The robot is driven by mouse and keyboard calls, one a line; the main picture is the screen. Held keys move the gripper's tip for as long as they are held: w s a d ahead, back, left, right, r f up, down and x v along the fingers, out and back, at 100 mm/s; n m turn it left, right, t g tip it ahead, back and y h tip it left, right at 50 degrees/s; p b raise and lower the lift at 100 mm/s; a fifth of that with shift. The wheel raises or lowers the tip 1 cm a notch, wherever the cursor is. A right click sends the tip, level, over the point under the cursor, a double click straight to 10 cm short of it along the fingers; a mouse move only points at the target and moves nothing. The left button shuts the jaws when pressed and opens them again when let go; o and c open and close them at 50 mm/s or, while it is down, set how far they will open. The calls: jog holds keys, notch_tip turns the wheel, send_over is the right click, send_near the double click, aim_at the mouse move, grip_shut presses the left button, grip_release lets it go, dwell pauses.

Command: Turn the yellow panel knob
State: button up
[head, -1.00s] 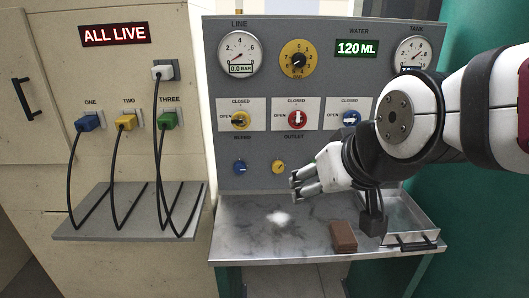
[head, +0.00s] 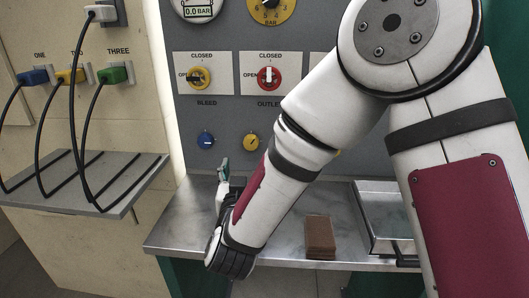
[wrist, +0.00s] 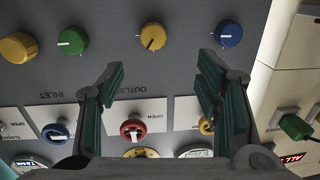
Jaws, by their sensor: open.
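A small yellow knob (head: 251,142) sits low on the grey panel, right of a blue knob (head: 205,140). In the wrist view, which looks upside down, this yellow knob (wrist: 152,36) lies beyond the open fingers, between the blue knob (wrist: 229,33) and a green knob (wrist: 72,41). A larger yellow knob (wrist: 18,46) is at the left edge there; in the head view my arm hides most of that area. My gripper (wrist: 160,78) is open and empty, its teal fingers apart from the knobs. In the head view the gripper (head: 223,172) is left of and below the yellow knob.
Yellow (head: 200,78) and red (head: 268,78) valve handles are above the knobs. A brown block (head: 319,237) and a metal tray (head: 368,222) are on the bench (head: 185,222). Corded plugs hang over a shelf (head: 110,190) at left.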

aim_at(251, 146)
jog(key=shift+h, duration=0.3)
jog(key=w, duration=0.9)
jog(key=w+f+b, duration=0.1)
jog(key=w, duration=0.3)
jog(key=shift+w+d, duration=0.15)
jog(key=shift+w, duration=0.2)
jog(key=c, duration=1.2)
